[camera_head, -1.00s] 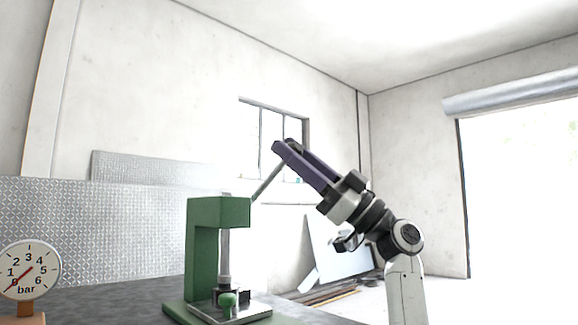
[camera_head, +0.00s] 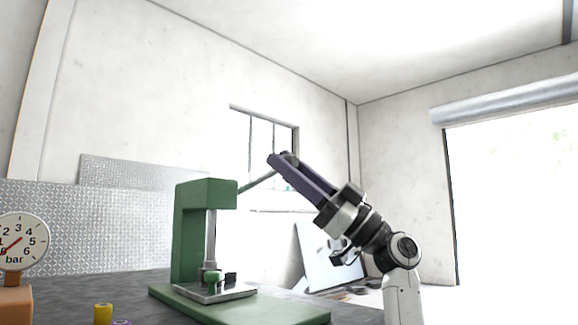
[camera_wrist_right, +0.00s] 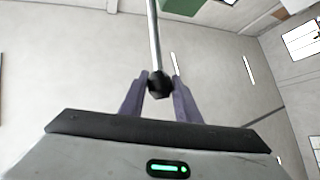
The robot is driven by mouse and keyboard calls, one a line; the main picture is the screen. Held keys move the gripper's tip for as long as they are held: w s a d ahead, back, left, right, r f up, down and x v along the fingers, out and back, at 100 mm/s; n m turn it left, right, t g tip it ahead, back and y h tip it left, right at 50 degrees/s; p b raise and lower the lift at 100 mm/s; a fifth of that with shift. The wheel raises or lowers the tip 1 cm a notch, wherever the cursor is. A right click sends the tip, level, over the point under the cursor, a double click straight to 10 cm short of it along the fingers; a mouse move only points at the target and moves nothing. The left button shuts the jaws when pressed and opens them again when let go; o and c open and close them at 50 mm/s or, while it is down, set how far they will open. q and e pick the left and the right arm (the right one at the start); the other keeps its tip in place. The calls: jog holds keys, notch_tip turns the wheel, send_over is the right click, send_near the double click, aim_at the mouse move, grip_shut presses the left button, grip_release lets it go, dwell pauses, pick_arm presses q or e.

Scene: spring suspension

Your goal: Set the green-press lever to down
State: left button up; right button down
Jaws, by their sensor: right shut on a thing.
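The green press (camera_head: 188,235) stands on the dark table, with a vertical steel ram over a metal plate on its base. Its grey lever (camera_head: 258,181) slopes up to the right from the press head toward my right gripper. My right gripper (camera_head: 279,158) is shut on the lever's end. In the right wrist view the dark knob (camera_wrist_right: 159,86) of the lever sits between the two purple fingers, with the rod running up the picture. In the head view the fingers largely hide the knob. My left gripper is not in view.
A bar gauge (camera_head: 22,242) on an orange block stands at the left. A yellow cylinder (camera_head: 103,314) and a purple piece (camera_head: 122,322) lie at the front edge of view. The air around the lever is clear.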

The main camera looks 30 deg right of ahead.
jog(key=shift+w+a+f, duration=0.1)
jog(key=shift+a+f, duration=0.1)
jog(key=c, duration=1.4)
grip_release()
jog(key=shift+r, duration=0.1)
jog(key=shift+d, duration=0.1)
jog(key=v, duration=1)
jog(key=shift+d, duration=0.1)
